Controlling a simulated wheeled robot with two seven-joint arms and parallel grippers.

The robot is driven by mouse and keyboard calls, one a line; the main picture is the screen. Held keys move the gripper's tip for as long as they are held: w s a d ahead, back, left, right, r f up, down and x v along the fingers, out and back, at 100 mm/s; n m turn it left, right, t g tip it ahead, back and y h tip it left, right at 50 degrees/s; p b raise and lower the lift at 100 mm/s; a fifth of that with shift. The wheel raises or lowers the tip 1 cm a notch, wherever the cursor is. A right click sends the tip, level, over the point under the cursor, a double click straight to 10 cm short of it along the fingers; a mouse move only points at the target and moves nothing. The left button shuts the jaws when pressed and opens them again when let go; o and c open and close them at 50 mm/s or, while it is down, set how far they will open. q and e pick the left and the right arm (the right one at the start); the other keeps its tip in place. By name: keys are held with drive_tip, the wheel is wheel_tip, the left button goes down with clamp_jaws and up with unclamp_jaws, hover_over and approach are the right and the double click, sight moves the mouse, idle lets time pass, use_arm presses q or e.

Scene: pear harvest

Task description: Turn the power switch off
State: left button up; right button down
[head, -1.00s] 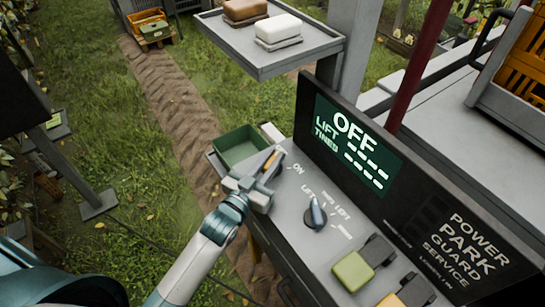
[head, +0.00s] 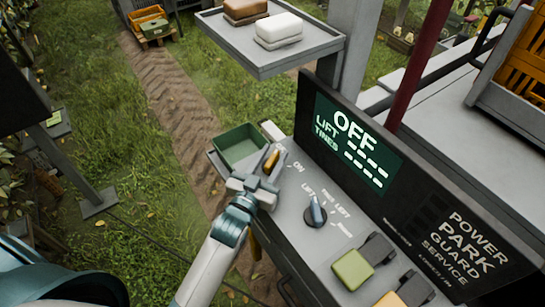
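The control panel (head: 288,205) has a dark sign with a green screen (head: 352,150) that reads "OFF", with "LIFT" and "TINES" and dashes below. The power switch is mostly hidden behind my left gripper (head: 272,160), next to the "ON" label. A small orange-brown part (head: 271,161) shows between or just beside the fingertips; I cannot tell whether they grip it. My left arm comes up from the bottom of the head view, with the gripper at the panel's far left end. My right gripper is not in view.
A blue-grey knob (head: 315,211) labelled "LIFT" sits right of the gripper. A green button (head: 352,270) and a yellow one (head: 390,299) are nearer. A green tray (head: 240,146) stands behind the gripper. A shelf (head: 270,62) with brown and white blocks hangs above.

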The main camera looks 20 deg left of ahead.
use_arm(q)
drive_tip(key=shift+s+f, duration=0.1)
drive_tip(key=shift+s, duration=0.05)
drive_tip(key=shift+s+f+b, duration=0.15)
drive_tip(key=shift+s+b, duration=0.15)
drive_tip(key=shift+s, duration=0.25)
drive_tip(key=s+a+b, duration=0.2)
drive_tip(key=s+b, duration=0.4)
drive_tip(key=s, duration=1)
drive_tip(key=shift+w+a, duration=0.1)
